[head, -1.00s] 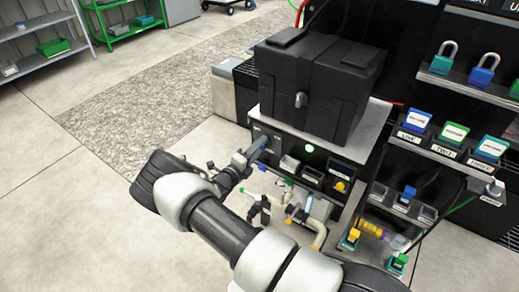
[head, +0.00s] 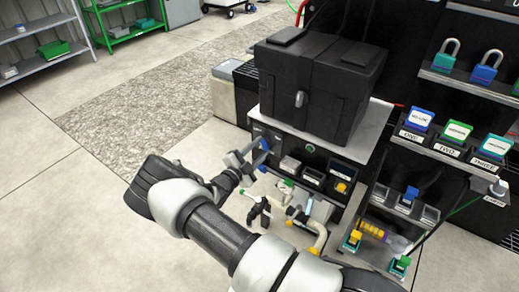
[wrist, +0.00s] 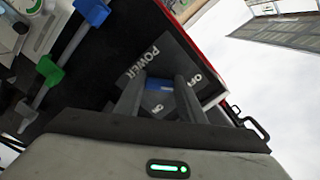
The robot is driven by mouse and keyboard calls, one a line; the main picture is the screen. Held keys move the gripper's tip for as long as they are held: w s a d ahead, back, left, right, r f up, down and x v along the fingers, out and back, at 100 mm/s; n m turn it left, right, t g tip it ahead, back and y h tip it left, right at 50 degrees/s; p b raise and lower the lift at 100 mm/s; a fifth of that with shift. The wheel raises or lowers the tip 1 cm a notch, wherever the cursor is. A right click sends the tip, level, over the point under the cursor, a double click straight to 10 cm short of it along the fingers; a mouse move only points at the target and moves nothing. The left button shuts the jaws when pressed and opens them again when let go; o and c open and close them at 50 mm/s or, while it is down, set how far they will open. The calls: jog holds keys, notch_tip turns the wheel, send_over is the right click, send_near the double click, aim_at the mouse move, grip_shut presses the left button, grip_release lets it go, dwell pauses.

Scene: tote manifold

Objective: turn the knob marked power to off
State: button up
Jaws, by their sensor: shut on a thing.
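The power knob (wrist: 160,84) is blue and sits on a dark plate marked POWER (wrist: 141,63) in the wrist view. My gripper (wrist: 158,90) is shut on it, with one finger on each side. Two small white position labels stand beside and below the knob. The fingers hide part of the knob, and I cannot tell which label it points at. In the head view, my gripper (head: 254,156) is at the left end of the black panel (head: 285,141), with a bit of blue knob (head: 265,144) showing at the fingertips.
A black box (head: 318,85) stands on top of the panel unit. Pipes and valves (head: 288,212) lie below the panel, close to my arm. A rack with padlocks and labelled tags (head: 450,130) stands on the right. The floor on the left is clear.

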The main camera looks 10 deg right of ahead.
jog(key=shift+n, duration=0.6)
jog(key=o, duration=1)
jog(key=shift+o, duration=0.2)
jog(key=shift+s, duration=0.1)
jog(key=p+v, duration=0.2)
jog(key=v, duration=1.5)
jog(key=shift+a, duration=0.2)
jog(key=shift+s+r, duration=0.1)
